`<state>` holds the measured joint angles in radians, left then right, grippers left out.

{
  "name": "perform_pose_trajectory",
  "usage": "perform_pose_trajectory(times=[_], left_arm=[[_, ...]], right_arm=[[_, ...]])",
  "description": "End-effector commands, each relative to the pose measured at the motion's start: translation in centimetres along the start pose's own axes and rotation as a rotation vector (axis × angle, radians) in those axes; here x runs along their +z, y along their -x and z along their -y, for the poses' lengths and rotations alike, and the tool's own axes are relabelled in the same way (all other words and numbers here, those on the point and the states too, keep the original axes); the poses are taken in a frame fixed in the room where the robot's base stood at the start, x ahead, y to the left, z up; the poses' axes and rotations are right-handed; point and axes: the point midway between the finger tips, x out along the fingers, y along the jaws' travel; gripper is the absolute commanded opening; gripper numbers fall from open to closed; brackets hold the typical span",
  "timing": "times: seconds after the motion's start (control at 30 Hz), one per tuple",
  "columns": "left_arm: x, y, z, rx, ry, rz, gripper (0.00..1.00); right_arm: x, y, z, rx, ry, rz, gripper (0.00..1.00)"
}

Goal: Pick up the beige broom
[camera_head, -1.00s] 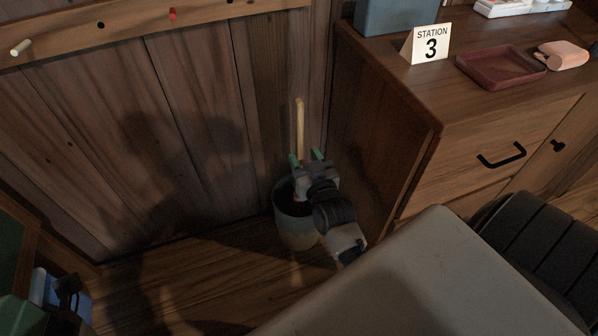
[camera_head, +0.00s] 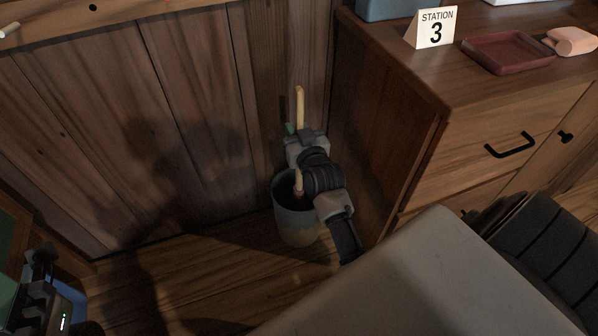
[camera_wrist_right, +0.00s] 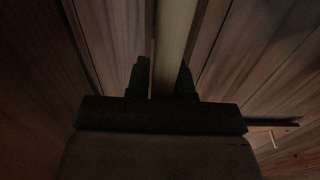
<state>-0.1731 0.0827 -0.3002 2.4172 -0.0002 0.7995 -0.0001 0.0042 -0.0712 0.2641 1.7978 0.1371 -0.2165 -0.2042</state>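The beige broom (camera_head: 300,104) stands upright in a grey bucket (camera_head: 297,226) by the wooden wall. Its handle shows above my right gripper and again just below it, near a small reddish part inside the bucket; the broom's lower end is hidden. My right gripper (camera_head: 303,129) is at the upper handle, above the bucket. In the right wrist view the pale handle (camera_wrist_right: 176,45) runs up past the two dark fingers (camera_wrist_right: 163,80), which stand apart; firm contact is not visible. Part of my left gripper (camera_head: 42,268) shows at the lower left; its fingers are unclear.
A wooden cabinet (camera_head: 385,130) stands close right of the bucket, with a Station 3 sign (camera_head: 432,28) and a dark red tray (camera_head: 508,52) on top. The wall is close behind. Wooden floor (camera_head: 205,285) lies clear left of the bucket.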

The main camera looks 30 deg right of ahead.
Motion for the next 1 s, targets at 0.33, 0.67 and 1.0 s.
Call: perform_pose_trajectory(times=[0.33, 0.67, 1.0], left_arm=[[0.0, 0.0, 0.0, 0.000, 0.001, -0.001, 0.43], [-0.2, -0.6, 0.0, -0.003, 0.001, -0.002, 0.43], [-1.3, 0.5, -0.1, -0.037, 0.012, 0.096, 0.43]], right_arm=[[-0.1, 0.0, 0.0, 0.000, 0.000, -0.002, 0.00], [-1.5, 0.0, 0.0, 0.000, 0.000, -0.003, 0.00], [-7.3, 0.0, 0.0, 0.001, -0.002, -0.005, 0.00]])
